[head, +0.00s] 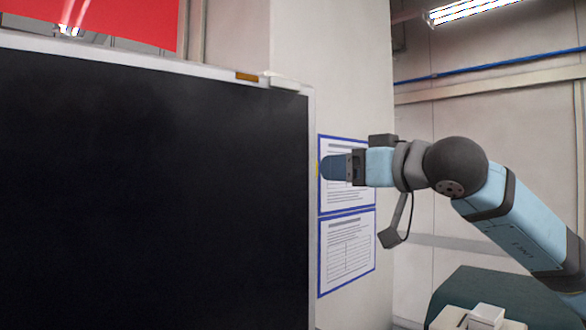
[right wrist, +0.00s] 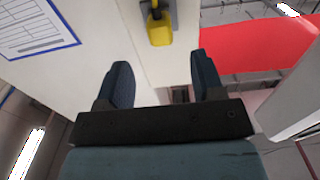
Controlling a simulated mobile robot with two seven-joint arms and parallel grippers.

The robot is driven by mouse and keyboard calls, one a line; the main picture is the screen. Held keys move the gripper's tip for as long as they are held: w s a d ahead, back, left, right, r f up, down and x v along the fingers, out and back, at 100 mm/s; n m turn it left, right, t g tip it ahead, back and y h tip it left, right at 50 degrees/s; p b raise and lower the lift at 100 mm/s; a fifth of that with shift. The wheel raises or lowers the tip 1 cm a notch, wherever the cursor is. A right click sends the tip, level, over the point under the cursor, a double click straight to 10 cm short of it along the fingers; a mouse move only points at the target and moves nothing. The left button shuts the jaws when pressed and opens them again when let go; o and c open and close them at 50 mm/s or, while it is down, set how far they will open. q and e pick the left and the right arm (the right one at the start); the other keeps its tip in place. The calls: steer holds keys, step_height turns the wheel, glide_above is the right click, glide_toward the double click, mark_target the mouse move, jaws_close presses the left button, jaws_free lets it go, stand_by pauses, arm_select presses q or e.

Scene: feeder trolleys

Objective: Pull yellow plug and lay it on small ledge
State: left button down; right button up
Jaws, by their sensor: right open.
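The yellow plug (right wrist: 159,30) sits against a grey socket (right wrist: 154,6) on a pale surface, at the top middle of the right wrist view. In the head view only a thin yellow sliver (head: 318,168) shows at the black panel's right edge, probably the same plug. My right gripper (head: 335,167) is level with that sliver. In the right wrist view its two fingers (right wrist: 162,70) are spread, with nothing between them, and the plug lies just beyond their tips. I cannot identify the small ledge with certainty. My left gripper is not in view.
A large black panel (head: 150,190) with a pale frame fills the left of the head view. Two blue-bordered sheets (head: 347,250) hang on the wall behind my right gripper. A red panel (right wrist: 265,45) shows at the right of the right wrist view.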

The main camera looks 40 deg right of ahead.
steer(key=w+p, duration=0.4)
steer(key=w, duration=0.1)
steer(key=w+p, duration=0.2)
steer(key=shift+w+a+r, duration=0.15)
steer(key=shift+w+a, duration=0.15)
steer(key=shift+a, duration=0.05)
steer(key=shift+w+p, duration=0.5)
steer(key=shift+w, duration=0.05)
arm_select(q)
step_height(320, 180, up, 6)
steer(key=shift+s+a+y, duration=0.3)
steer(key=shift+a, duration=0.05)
arm_select(e)
steer(key=shift+w+f, duration=0.2)
steer(key=shift+f, duration=0.05)
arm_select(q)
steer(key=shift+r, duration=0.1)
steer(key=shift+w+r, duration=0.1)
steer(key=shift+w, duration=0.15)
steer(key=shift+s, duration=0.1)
